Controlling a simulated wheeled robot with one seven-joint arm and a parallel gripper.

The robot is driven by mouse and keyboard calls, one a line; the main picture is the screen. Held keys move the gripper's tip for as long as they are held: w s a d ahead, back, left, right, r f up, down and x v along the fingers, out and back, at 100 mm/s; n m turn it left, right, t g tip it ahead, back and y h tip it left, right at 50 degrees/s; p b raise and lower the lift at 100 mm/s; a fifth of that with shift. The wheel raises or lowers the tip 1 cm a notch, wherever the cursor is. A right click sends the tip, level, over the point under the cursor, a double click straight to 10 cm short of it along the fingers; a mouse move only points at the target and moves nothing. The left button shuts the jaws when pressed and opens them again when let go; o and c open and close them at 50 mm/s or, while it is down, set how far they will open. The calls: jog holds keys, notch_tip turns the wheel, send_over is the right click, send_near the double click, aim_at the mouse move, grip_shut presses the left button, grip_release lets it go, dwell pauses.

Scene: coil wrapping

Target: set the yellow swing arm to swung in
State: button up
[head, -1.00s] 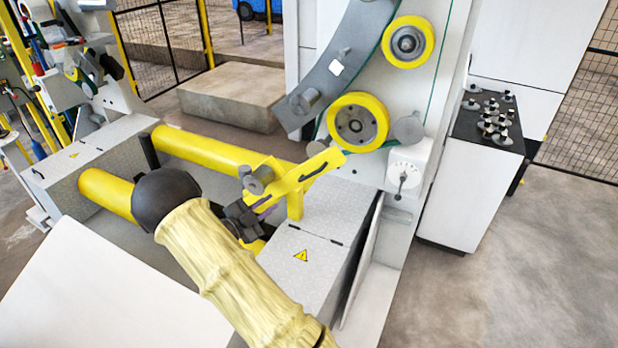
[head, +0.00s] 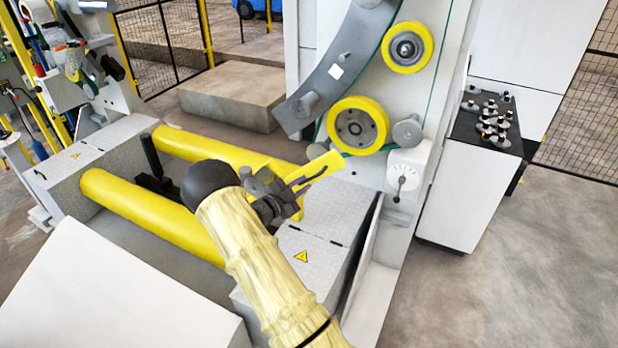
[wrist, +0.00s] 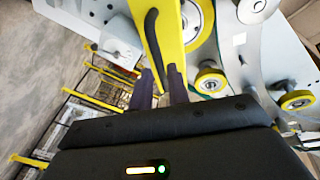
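The yellow swing arm (head: 325,165) sits below the large yellow-rimmed roller, on the right end of the machine bed. It slants down to the left, and its left part is hidden behind my gripper. A dark handle bar (wrist: 152,35) runs along it in the wrist view. My gripper (head: 287,191) is at this handle, and its two dark fingers (wrist: 162,84) point along the arm. The fingers stand a narrow gap apart, with the handle's near end running toward the gap. I cannot tell whether they press on the handle.
Two yellow rollers (head: 150,205) lie across the bed to the left. A grey curved plate (head: 335,70) and a yellow-rimmed roller (head: 357,126) are just above the swing arm. A dial (head: 403,178) is right of it. A white control cabinet (head: 458,195) stands farther right.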

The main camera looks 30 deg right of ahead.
aim_at(309, 179)
jog(key=shift+x, duration=1.9)
grip_shut()
jog(key=shift+w, duration=0.15)
